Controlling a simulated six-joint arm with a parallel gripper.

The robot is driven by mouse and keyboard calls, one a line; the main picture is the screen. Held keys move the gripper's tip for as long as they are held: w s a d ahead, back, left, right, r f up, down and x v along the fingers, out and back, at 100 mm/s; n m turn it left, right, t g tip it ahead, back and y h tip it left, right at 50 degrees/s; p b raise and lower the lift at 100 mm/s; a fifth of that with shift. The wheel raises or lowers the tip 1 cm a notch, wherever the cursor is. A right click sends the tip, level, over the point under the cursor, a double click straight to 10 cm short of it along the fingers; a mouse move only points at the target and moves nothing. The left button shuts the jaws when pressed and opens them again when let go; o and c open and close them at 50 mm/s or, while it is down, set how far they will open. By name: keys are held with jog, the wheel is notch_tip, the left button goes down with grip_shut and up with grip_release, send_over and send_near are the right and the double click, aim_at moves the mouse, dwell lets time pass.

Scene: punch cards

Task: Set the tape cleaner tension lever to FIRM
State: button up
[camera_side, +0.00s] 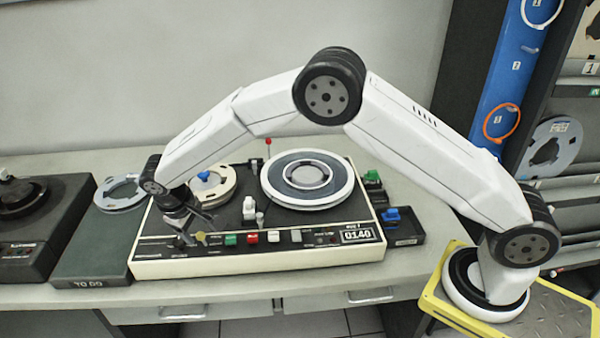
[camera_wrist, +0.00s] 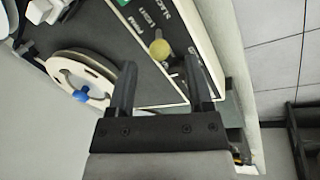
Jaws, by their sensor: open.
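The tape cleaner (camera_side: 370,252) is a cream-sided machine with a dark top on the bench. Its lever has a round yellow knob (camera_side: 200,238) at the front left of the panel. The knob also shows in the wrist view (camera_wrist: 159,49), near the printed words SLACK, LIGHT and FIRM. I cannot tell which word the lever stands at. My gripper (camera_side: 188,228) is low over the front left of the machine. In the wrist view my gripper (camera_wrist: 161,62) is open and empty, its two fingers on either side of the knob's line, with the knob just beyond the fingertips.
A cream reel (camera_side: 226,188) with a blue hub lies behind my gripper; a larger reel (camera_side: 340,196) is at the right. Coloured buttons (camera_side: 252,238) line the front panel. A dark TO DO tray (camera_side: 85,265) stands left, and a small tray (camera_side: 408,238) with a blue block stands right.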

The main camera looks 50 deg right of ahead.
aim_at(199, 233)
jog(key=shift+x, duration=2.8)
grip_shut()
